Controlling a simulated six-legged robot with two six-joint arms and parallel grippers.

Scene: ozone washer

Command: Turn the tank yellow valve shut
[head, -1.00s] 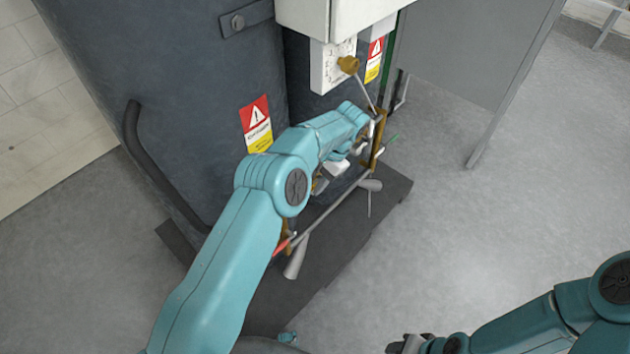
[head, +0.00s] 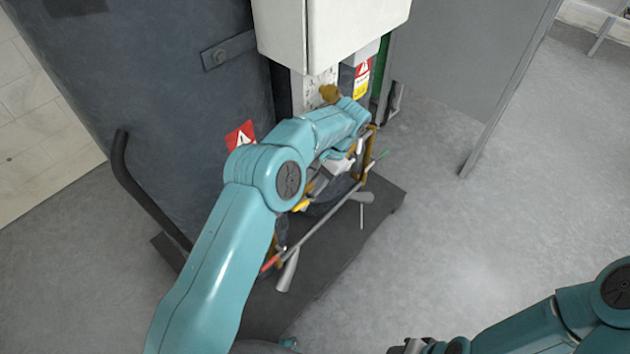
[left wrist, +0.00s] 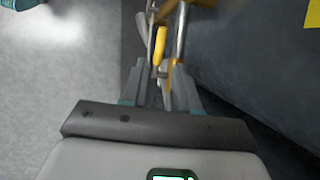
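A yellow valve handle (left wrist: 160,44) shows in the left wrist view, just past and between the fingertips of my left gripper (left wrist: 158,70). The fingers look apart, with the handle in the gap; contact is not clear. In the head view the left gripper (head: 336,168) is low at the tank's front, mostly hidden by my forearm. A yellow part (head: 302,204) shows below the forearm, beside the pipework. The dark grey tank (head: 170,110) stands behind the arm. My right gripper (head: 410,346) is at the bottom edge, cut off, and its fingers cannot be made out.
A thin pipe (head: 325,222) with grey cone-shaped ends runs across the tank's front above a dark base plate (head: 345,250). A white box (head: 335,25) and a brass fitting (head: 329,93) are above the forearm. The floor at right (head: 480,240) is clear.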

